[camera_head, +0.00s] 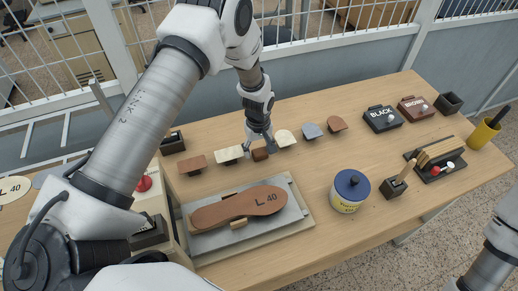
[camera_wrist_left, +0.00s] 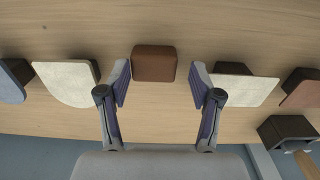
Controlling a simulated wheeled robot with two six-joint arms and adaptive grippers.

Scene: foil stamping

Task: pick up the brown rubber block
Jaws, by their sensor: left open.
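The brown rubber block (camera_head: 260,154) is a small dark brown block on the wooden table, in a row of heel-shaped pieces. It also shows in the left wrist view (camera_wrist_left: 154,63), at the top middle. My left gripper (camera_head: 260,142) points down right at the block and partly hides it in the head view. In the left wrist view my left gripper (camera_wrist_left: 161,82) is open, with one fingertip at each side of the block and small gaps between. The frames do not clearly show contact. My right arm shows only at the lower right edge; its gripper is out of view.
A cream piece (camera_head: 229,155) stands left of the block and another cream piece (camera_head: 284,138) right of it, both close by. A brown sole (camera_head: 238,207) lies on a grey plate in front. A blue-lidded tin (camera_head: 350,190) stands at the right.

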